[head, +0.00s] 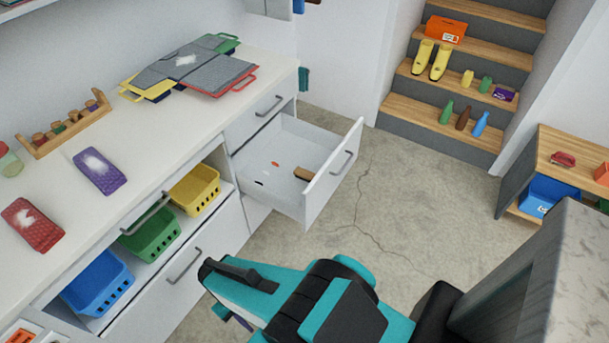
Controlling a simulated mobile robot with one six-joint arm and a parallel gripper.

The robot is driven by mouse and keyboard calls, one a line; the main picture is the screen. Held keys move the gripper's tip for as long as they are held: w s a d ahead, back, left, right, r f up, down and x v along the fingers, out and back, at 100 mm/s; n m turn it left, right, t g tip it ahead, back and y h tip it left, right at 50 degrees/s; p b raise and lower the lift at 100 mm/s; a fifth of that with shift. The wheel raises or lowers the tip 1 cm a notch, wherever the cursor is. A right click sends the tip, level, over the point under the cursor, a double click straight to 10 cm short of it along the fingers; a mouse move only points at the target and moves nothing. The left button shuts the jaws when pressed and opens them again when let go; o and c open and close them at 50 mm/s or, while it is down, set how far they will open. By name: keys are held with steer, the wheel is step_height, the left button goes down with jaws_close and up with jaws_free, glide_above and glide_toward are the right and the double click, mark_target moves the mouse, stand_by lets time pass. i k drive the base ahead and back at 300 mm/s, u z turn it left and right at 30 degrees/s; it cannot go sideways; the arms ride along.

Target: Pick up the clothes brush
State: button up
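A small brown wooden piece (304,174) lies in the open white drawer (318,206), against the inside of its front panel. It may be the clothes brush, but only part of it shows and I cannot see bristles. My teal and black arm reaches in from the bottom of the head view. The part near its end that shows, my gripper (230,316), is low and left of the arm, in front of the cabinet and well short of the drawer. Its fingers are mostly hidden behind the arm, so its opening does not show.
The drawer also holds a small orange item (274,164) and dark bits. The counter (150,135) carries folders, a wooden rack, and purple and red packs. Coloured baskets (153,236) sit below. Stairs (460,120) with bottles and boots stand behind. The concrete floor (400,200) is clear.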

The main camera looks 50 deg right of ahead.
mark_target(302, 173)
steer(key=u, duration=1.2)
steer(key=k, duration=0.1)
steer(key=z, duration=4.25)
steer(key=k, duration=0.1)
steer(key=u, duration=2.6)
steer(key=i, duration=0.8)
steer(key=u, duration=0.05)
